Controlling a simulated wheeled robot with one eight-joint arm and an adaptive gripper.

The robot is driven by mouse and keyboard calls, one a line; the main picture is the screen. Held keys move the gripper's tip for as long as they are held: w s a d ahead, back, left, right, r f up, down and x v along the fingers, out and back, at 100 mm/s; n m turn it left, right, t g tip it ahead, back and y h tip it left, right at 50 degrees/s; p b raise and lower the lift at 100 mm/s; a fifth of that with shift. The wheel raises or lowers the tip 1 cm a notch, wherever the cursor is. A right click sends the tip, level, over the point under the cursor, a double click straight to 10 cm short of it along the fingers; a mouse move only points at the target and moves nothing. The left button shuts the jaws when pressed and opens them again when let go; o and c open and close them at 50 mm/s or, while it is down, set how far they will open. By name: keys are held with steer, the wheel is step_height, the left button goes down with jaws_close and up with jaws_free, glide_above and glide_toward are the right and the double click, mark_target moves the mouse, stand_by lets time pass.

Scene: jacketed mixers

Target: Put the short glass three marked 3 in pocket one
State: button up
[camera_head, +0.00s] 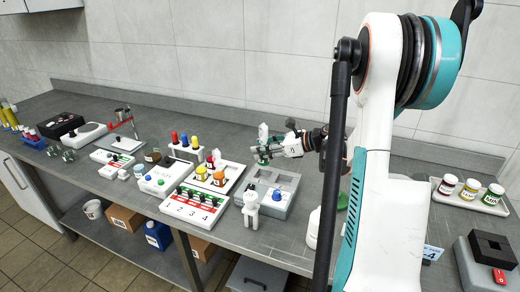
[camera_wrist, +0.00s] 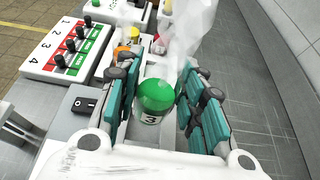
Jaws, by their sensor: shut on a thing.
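The short glass three (camera_wrist: 152,110) has a green cap and a white label with a 3. It sits between the two teal-padded fingers of my gripper (camera_wrist: 158,108), which is shut on it. In the head view my gripper (camera_head: 265,156) reaches in from the right, with the green cap (camera_head: 262,159) small at its tip, above or behind a grey block with square pockets (camera_head: 291,207). I cannot tell which pocket is pocket one, or whether the glass touches the block. The underside of the glass is hidden.
A white tray with yellow- and orange-capped jars (camera_head: 219,176) stands left of the grey block. In front is a panel numbered 1 to 4 (camera_head: 190,205). A small white figure-like object (camera_head: 251,209) stands nearby. Pale translucent shapes (camera_wrist: 190,30) rise beyond the glass.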

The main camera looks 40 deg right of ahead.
steer(key=shift+f+b, duration=2.65)
steer(key=shift+f, duration=1.2)
steer(key=o, duration=1.7)
steer(key=shift+r, duration=0.1)
steer(key=shift+r+p, duration=2)
steer(key=shift+r, duration=0.95)
